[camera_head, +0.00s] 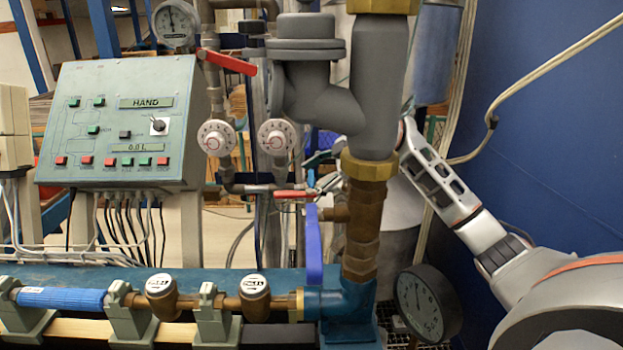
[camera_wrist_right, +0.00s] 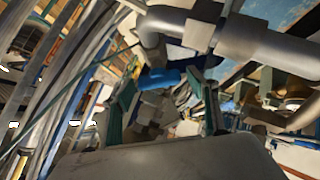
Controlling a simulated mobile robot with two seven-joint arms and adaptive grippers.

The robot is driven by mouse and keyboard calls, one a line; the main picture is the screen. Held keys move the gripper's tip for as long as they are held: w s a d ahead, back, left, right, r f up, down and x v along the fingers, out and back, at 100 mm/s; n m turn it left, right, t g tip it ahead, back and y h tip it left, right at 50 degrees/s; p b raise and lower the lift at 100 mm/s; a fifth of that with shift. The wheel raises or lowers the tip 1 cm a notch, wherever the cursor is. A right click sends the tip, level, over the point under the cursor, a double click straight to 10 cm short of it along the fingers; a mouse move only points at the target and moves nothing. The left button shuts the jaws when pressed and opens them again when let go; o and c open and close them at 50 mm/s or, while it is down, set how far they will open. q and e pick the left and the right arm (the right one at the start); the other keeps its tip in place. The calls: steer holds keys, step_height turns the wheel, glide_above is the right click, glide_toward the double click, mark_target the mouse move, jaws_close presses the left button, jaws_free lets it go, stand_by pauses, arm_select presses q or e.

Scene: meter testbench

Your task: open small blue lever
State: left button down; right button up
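An upright blue lever (camera_head: 313,245) stands on the left side of the brass and blue pipe joint in the head view. A small blue piece (camera_wrist_right: 160,77), possibly a lever, shows in the right wrist view. My right gripper (camera_wrist_right: 166,92) has its two teal-sided fingers spread, with the blue piece ahead between their tips. I cannot tell whether they touch. In the head view my right arm reaches in from the right behind the thick grey pipe. Parts of the right gripper (camera_head: 322,160) show left of that pipe; the rest is hidden. My left gripper is not in view.
The thick grey pipe (camera_head: 377,85) stands in front of my right wrist. Red levers (camera_head: 229,62) and white dials (camera_head: 216,138) sit on nearby pipes. A control panel (camera_head: 120,120) is at left, a black gauge (camera_head: 428,304) low right. A blue wall (camera_head: 560,130) borders the right.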

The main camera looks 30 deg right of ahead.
steer(key=c, duration=0.9)
steer(key=shift+n+g, duration=0.3)
steer(key=shift+n, duration=0.1)
steer(key=n+g, duration=0.2)
steer(key=shift+w+d+r+n+y, duration=0.1)
steer(key=shift+r+n+y, duration=0.05)
steer(key=shift+n+y, duration=0.15)
steer(key=n+g, duration=0.2)
steer(key=n, duration=0.1)
steer(key=shift+g, duration=0.3)
steer(key=shift+n+g+h, duration=0.4)
steer(key=shift+n+g, duration=0.5)
steer(key=shift+n, duration=0.2)
steer(key=shift+n+g+h, duration=0.3)
steer(key=shift+n+g, duration=0.3)
steer(key=shift+n, duration=0.3)
